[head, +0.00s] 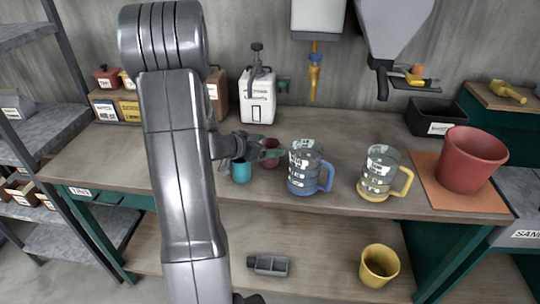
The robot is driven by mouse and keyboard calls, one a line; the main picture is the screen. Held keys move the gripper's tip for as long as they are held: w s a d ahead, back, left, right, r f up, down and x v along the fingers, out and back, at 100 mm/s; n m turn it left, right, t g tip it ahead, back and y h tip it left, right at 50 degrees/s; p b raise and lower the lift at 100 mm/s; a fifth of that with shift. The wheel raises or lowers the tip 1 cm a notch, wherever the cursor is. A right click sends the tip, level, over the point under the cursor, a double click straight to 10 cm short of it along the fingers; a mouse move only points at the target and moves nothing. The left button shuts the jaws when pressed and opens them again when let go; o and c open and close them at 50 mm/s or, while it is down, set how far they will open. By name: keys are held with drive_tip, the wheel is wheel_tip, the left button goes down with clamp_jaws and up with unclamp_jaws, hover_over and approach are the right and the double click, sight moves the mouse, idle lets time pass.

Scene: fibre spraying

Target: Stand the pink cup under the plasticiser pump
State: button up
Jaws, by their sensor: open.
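The pink cup (271,146) stands on the bench just left of the blue-handled jug, partly hidden by my gripper (268,154). My gripper is open, with its fingers at the near side of the cup; I cannot tell whether they touch it or reach around it. A white pump bottle (257,100) with a dark pump head stands behind the cup at the back of the bench. Its label is too small to read, so I cannot confirm it is the plasticiser pump. My arm hides part of the bench to the left.
A teal cup (241,172) stands just below my gripper. A blue-handled jug (306,170) and a yellow-handled jug (380,174) stand to the right. A red bucket (472,160) sits on an orange mat (440,191). Hoppers hang above the back of the bench.

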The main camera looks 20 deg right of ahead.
drive_tip(key=c, duration=1.1)
